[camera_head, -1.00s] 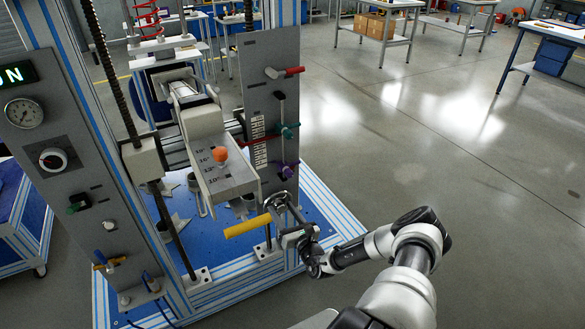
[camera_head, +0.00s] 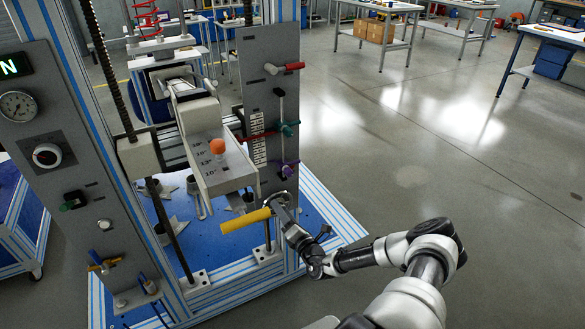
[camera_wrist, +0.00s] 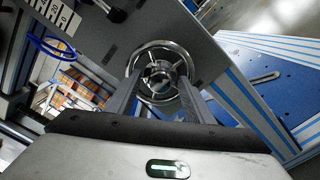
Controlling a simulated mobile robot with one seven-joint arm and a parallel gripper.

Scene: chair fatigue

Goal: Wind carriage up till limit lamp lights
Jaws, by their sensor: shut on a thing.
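The carriage (camera_head: 218,168) is a pale tray-like block with an orange knob, on a rig with a threaded screw (camera_head: 107,75). A red pointer reaches from it to the black-and-white scale (camera_head: 257,140). A metal handwheel (camera_wrist: 160,60) faces the wrist camera, and it also shows in the head view (camera_head: 279,200). My gripper (camera_wrist: 158,84) is shut on the handwheel, fingers on both sides of it; the exact contact is hard to see. In the head view my gripper (camera_head: 287,219) is beside a yellow bar (camera_head: 245,221). I cannot tell which part is the limit lamp.
Open floor lies to the right.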

